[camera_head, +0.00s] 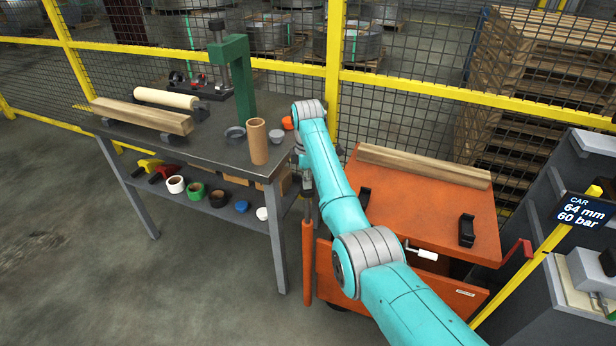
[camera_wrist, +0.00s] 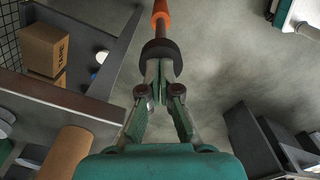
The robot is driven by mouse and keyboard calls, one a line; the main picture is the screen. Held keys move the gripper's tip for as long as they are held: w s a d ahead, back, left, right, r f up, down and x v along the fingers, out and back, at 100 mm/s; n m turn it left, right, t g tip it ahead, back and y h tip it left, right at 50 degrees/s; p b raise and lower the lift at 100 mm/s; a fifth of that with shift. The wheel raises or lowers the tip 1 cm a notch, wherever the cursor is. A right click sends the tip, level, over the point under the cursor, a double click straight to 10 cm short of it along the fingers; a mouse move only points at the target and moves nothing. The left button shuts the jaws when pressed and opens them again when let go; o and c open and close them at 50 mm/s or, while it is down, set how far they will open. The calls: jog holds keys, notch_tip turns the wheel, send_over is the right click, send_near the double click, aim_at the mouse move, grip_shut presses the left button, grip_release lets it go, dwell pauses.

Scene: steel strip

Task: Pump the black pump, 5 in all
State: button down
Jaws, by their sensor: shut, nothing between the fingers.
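The pump shows in the head view as an upright orange cylinder (camera_head: 307,265) with a thin rod above it, between the workbench and the orange cart. In the wrist view, its black round head (camera_wrist: 161,49) sits on a brown rod, with part of the orange body (camera_wrist: 161,13) beyond. My gripper (camera_wrist: 160,72) is shut and empty. Its fingertips point at the black head and overlap its near edge in the picture; whether they touch it I cannot tell. In the head view my gripper (camera_head: 308,188) is small, dark and partly hidden by my arm.
The grey workbench (camera_head: 215,140) stands left, with a cardboard tube (camera_head: 258,142) near its right corner and a green stand (camera_head: 240,80). Its lower shelf holds tape rolls (camera_head: 195,190). The orange cart (camera_head: 430,210) with a wooden beam (camera_head: 425,165) stands close right. A yellow fence runs behind.

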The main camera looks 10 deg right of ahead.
jog(key=shift+f, duration=0.9)
jog(key=shift+r, duration=3.1)
jog(key=shift+f, duration=0.1)
